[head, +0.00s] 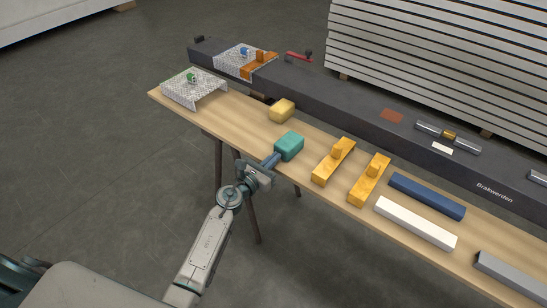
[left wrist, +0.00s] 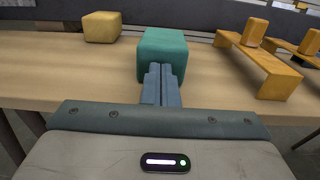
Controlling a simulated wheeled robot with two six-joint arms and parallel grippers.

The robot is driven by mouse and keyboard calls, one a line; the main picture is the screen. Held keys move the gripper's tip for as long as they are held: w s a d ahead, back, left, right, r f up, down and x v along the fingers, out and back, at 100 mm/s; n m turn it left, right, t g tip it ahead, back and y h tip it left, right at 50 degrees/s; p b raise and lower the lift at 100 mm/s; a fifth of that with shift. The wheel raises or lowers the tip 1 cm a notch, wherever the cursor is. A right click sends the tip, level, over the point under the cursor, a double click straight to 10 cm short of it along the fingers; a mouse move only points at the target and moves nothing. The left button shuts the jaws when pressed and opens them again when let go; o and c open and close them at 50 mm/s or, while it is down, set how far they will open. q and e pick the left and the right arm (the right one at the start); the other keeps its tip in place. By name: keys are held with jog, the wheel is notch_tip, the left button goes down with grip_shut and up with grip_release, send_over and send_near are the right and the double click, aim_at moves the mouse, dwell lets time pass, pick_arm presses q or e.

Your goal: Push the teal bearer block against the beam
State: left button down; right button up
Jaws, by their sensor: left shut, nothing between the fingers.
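The teal bearer block (head: 289,146) sits on the wooden table, near its front edge, with a strip of bare wood between it and the dark beam (head: 335,98). My left gripper (head: 272,162) is shut and empty, its fingertips at the near face of the teal block. In the left wrist view the teal block (left wrist: 163,52) is straight ahead of the closed fingers (left wrist: 162,84); whether they touch it I cannot tell. The beam (left wrist: 215,16) runs across the back there. My right gripper is not in view.
A yellow block (head: 282,110) lies left of the teal block, close to the beam. Two orange handled pieces (head: 333,163) (head: 370,181), a blue bar (head: 427,196) and a white bar (head: 416,223) lie to the right. A perforated metal cover (head: 194,90) stands at the table's left end.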

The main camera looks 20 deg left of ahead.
aim_at(281, 152)
pick_arm(q)
jog(key=shift+w+d, duration=0.1)
jog(key=shift+w, duration=0.1)
jog(key=shift+x, duration=1.8)
jog(key=shift+s, duration=0.1)
